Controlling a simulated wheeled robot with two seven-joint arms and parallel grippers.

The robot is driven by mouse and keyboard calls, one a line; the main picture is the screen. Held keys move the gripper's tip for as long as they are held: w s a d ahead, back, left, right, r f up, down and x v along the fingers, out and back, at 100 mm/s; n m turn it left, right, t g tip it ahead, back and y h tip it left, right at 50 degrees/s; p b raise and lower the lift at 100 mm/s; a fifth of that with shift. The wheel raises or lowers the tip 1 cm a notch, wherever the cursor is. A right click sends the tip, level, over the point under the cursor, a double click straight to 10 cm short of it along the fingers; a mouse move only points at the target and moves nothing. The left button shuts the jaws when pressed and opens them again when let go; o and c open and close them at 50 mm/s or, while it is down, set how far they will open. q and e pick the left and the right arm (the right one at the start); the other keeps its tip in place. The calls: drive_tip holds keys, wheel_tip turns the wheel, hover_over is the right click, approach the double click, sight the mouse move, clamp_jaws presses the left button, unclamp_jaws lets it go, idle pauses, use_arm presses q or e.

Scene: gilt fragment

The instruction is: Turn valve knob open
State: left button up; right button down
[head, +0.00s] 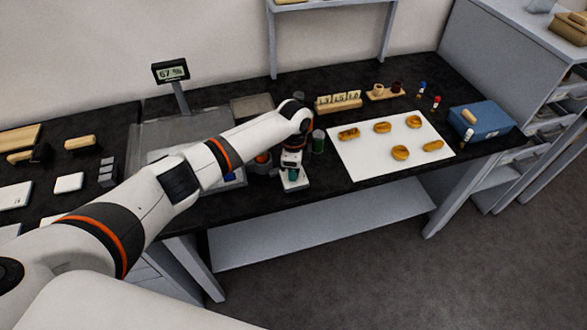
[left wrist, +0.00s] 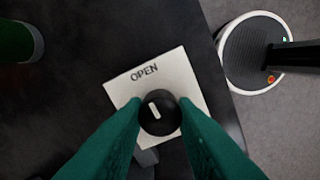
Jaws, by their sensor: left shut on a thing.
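The valve knob (left wrist: 160,112) is black and round, with a white pointer line, and sits on a white square plate (left wrist: 184,72). The plate carries the word OPEN in black near its upper edge in the left wrist view. The pointer line aims up and slightly left, roughly toward that word. My left gripper (left wrist: 161,116) has its teal fingers on both sides of the knob, shut on it. In the head view my left gripper (head: 292,174) points down at the plate (head: 302,184) near the table's front edge; the knob is hidden there. My right gripper is not in view.
A green cylinder (head: 318,142) stands close to the right of my gripper. A white sheet (head: 360,165) with several brown-gold pieces lies farther right, with a blue box (head: 484,122) beyond. A display (head: 170,71) stands on a post behind my arm.

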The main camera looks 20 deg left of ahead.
use_arm(q)
drive_tip(key=shift+w+r+m, duration=0.1)
drive_tip(key=shift+m, duration=0.2)
drive_tip(key=o, duration=1)
wheel_tip(320, 180, up, 12)
drive_tip(key=b, duration=0.2)
drive_tip(key=shift+b, duration=0.4)
